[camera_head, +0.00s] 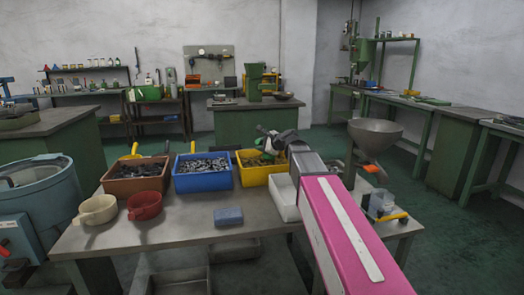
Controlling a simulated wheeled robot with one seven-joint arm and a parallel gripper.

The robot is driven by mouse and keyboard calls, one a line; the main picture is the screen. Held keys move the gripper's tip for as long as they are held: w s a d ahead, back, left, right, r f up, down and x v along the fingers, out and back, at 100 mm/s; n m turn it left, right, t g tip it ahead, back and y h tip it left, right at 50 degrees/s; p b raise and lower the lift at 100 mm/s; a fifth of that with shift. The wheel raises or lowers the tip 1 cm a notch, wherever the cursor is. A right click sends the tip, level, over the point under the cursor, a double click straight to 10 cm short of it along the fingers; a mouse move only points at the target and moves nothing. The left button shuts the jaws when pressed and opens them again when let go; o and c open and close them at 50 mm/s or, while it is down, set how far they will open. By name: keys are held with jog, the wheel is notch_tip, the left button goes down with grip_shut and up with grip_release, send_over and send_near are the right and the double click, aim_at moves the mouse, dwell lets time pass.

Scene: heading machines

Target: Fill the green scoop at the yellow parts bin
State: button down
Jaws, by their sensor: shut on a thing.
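The yellow parts bin (253,177) stands at the back of the metal worktable, right of the blue bin, with small brownish parts inside. My arm reaches from the lower right, and my gripper (270,141) is over the yellow bin. It is shut on the green scoop (259,142), of which only a little green shows; the gripper and arm hide most of it. I cannot tell whether the scoop touches the parts or holds any.
A blue bin (204,184) and a brown bin (137,186) of parts stand to the left. Cream (97,211) and red (145,206) scoops lie in front, with a blue block (228,217). A white tray (284,198) and a metal funnel (375,134) are near my arm.

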jog(key=shift+n+t, duration=0.3)
jog(key=shift+n, duration=0.2)
jog(key=shift+s+a+r, duration=0.15)
jog(key=shift+s+r, duration=0.05)
jog(key=shift+r, duration=1.05)
jog(key=shift+s+a+r, duration=0.15)
jog(key=shift+s+r, duration=0.05)
jog(key=shift+r, duration=1)
jog(key=shift+s+a+r, duration=0.15)
jog(key=shift+s+r, duration=0.05)
jog(key=shift+r, duration=1.05)
